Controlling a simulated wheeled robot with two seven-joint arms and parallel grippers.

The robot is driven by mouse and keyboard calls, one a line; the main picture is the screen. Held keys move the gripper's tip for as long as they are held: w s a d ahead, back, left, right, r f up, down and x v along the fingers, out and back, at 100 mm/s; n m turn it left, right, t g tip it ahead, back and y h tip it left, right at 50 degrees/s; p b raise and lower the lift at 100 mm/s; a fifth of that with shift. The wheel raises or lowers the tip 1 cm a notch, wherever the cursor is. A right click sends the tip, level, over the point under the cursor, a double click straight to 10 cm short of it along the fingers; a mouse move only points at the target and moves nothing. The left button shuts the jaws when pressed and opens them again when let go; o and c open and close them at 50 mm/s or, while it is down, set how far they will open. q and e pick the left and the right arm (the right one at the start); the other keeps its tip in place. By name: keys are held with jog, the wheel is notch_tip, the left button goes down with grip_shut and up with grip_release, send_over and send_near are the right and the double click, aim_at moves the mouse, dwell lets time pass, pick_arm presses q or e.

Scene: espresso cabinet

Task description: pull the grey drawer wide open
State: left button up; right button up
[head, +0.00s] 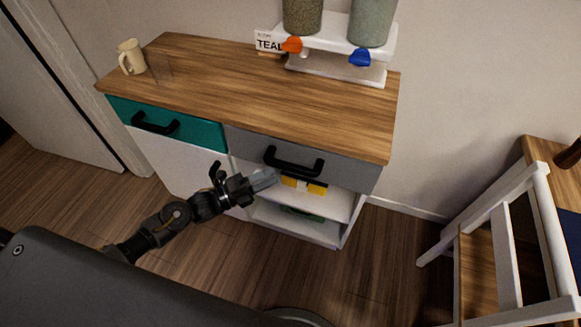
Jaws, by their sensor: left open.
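The grey drawer (345,174) is at the upper right of the cabinet, below the wooden top, and looks shut. Its black bar handle (293,162) is on its front. My left gripper (266,180) is open, just below and left of that handle and apart from it as far as I can tell. Its fingers point right, and the gap between them is hard to make out. My right gripper is not in view.
A teal drawer (190,127) with a black handle is at the left. Below the grey drawer are open shelves (325,200) with yellow items. A cup (130,57) and dispensers stand on top. A white chair (505,250) is at the right. Floor in front is clear.

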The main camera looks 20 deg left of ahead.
aim_at(290, 168)
pick_arm(q)
jog(key=x, duration=0.7)
jog(key=shift+w+d, duration=0.25)
jog(key=shift+c, duration=0.2)
grip_shut()
